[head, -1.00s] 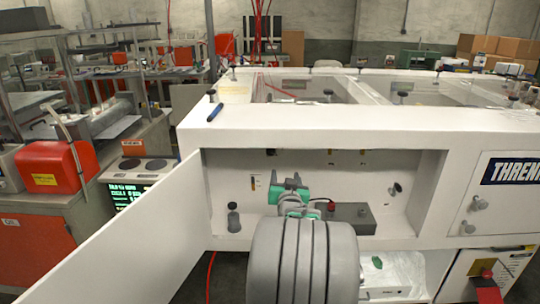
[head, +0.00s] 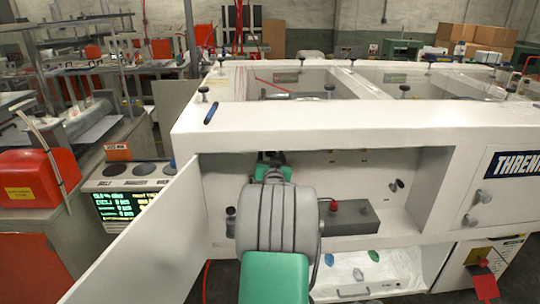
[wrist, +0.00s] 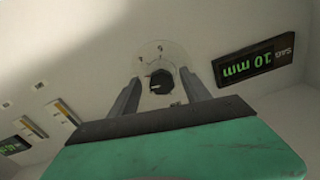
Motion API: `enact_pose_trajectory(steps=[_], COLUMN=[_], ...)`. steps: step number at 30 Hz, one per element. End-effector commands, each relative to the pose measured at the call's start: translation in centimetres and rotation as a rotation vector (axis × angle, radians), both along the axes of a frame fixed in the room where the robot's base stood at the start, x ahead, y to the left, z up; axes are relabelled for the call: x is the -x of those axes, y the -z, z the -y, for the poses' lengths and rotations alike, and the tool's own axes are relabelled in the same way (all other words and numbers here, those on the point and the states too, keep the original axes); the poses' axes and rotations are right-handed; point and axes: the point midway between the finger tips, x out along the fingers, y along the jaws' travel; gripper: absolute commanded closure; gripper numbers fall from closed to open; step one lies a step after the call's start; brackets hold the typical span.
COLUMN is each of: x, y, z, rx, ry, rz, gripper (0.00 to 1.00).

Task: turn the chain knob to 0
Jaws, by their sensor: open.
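In the wrist view a round black knob (wrist: 160,80) sits on a pale dial plate with small marks, on a white panel. A light line shows on the knob's face; the scale figures are too small to read. My gripper (wrist: 157,82) is open, with one grey finger on each side of the knob. I cannot tell whether the fingers touch it. Beside the knob a display (wrist: 247,64), upside down, reads "10 mm" with the label "SAG". In the head view my gripper (head: 272,160) is inside the white machine's open recess, largely behind my arm, and the knob is hidden.
An open white door (head: 150,245) stands left of the recess. A grey box (head: 350,217) with a red-topped part sits on the recess floor to the right. A dark post (head: 231,221) stands at its left. Two gauge-like strips (wrist: 62,112) show on the panel.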

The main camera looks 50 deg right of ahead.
Motion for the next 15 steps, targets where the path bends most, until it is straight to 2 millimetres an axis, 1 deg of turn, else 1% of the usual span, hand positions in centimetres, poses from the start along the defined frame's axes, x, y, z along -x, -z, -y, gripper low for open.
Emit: enact_pose_trajectory(steps=[6, 15], x=[-0.16, -0.22], y=[-0.01, -0.02], z=[-0.06, -0.15], rx=[0.0, 0.001], ry=[-0.002, -0.004], rz=[0.0, 0.0], gripper=[0.45, 0.7])
